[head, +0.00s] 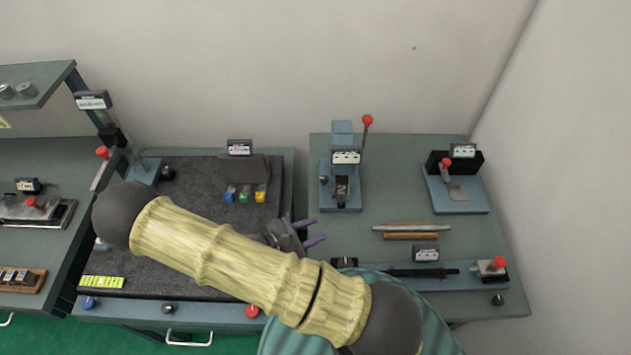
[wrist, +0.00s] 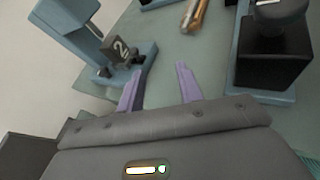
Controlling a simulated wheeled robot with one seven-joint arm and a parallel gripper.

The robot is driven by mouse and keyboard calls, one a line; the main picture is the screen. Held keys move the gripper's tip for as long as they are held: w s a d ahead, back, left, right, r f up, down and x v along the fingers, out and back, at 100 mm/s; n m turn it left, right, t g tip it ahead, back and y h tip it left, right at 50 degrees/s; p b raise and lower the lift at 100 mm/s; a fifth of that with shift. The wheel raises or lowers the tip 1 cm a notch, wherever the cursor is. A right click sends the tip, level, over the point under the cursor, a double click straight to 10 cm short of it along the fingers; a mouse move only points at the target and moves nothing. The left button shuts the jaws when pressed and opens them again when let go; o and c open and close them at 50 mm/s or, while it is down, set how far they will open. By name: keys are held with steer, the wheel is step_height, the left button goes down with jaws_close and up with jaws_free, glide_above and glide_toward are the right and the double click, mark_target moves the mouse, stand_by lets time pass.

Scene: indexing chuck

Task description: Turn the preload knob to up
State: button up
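My gripper (head: 311,231) has two purple fingers. They stand apart with nothing between them, and they also show in the wrist view (wrist: 160,72). The gripper is above the gap between the dark mat and the right bench. A black block with a round dark grey knob (wrist: 281,13) on top stands to the right of the fingers in the wrist view, apart from them. A block with a dark top (head: 344,262) shows at the left end of a long blue base in the head view, partly behind my arm. I cannot read which knob is labelled preload, nor its setting.
A blue device with a "2" block (head: 342,187) and red-tipped lever stands behind the gripper. Rods (head: 411,229) lie on the right bench. A red-knobbed slide (head: 492,266) is at the right. Small dark knobs sit at the front edges (head: 498,299). Bare bench surrounds the rods.

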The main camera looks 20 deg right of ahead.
step_height(320, 180, up, 20)
steer(key=s+a+m+y, duration=0.1)
steer(key=m+y, duration=1.3)
steer(key=m, duration=0.3)
steer(key=shift+s+a+r+b, duration=0.2)
steer(key=shift+s+a+b, duration=0.1)
steer(key=shift+b, duration=0.15)
steer(key=shift+s+d, duration=0.15)
steer(key=shift+d, duration=0.05)
